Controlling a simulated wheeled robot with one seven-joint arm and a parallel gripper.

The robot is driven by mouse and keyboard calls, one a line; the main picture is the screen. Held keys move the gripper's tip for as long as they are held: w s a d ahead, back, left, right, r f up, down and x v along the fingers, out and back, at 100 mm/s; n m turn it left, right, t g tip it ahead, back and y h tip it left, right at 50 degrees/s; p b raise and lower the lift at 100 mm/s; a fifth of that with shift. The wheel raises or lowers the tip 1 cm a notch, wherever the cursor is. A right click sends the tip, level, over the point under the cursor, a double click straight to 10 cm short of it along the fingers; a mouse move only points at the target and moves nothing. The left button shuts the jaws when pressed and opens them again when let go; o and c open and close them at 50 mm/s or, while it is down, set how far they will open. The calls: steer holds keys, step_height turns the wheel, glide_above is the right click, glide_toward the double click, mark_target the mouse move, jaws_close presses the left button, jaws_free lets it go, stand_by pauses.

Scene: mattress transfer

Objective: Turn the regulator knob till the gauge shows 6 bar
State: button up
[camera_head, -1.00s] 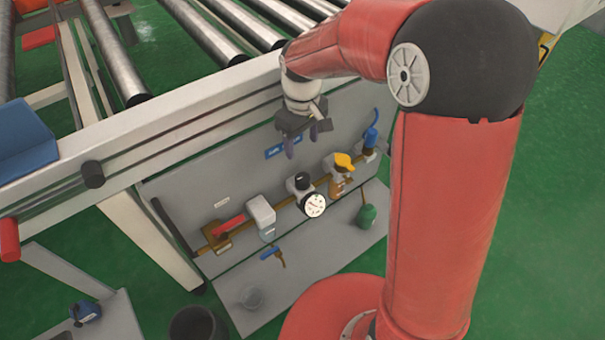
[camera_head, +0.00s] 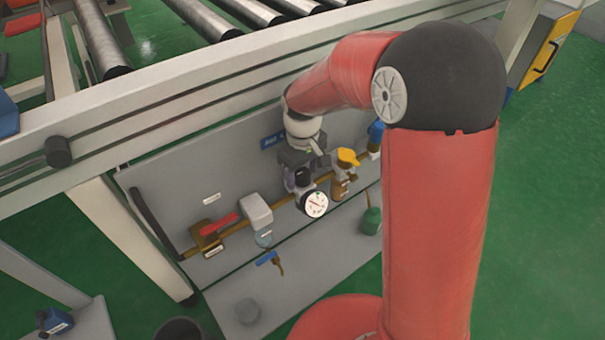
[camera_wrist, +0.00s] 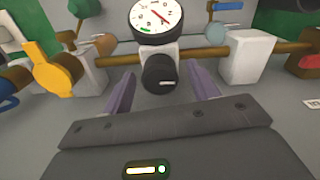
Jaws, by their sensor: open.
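The round white gauge (camera_head: 315,204) sits on the front of the regulator, on the brass pipe; it shows at the top of the wrist view (camera_wrist: 157,16). Its needle is visible, but I cannot read the value surely. The black regulator knob (camera_wrist: 160,74) has a white mark and lies just ahead of my gripper (camera_wrist: 163,86). The two purple fingers are apart, one on each side of the knob's lower part, with gaps visible. In the head view my gripper (camera_head: 296,180) is right at the regulator and hides most of the knob.
A yellow-handled valve (camera_head: 348,158) is right of the regulator. A grey-white unit (camera_head: 256,211) and red-handled valve (camera_head: 219,226) are left of it. The conveyor frame (camera_head: 190,88) runs above.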

mark_target(302, 172)
steer(key=c, duration=1)
steer(key=shift+m, duration=1.5)
steer(key=o, duration=1)
step_height(302, 172, up, 8)
steer(key=shift+f+p, duration=0.1)
steer(key=shift+p, duration=0.65)
steer(key=shift+c, duration=0.3)
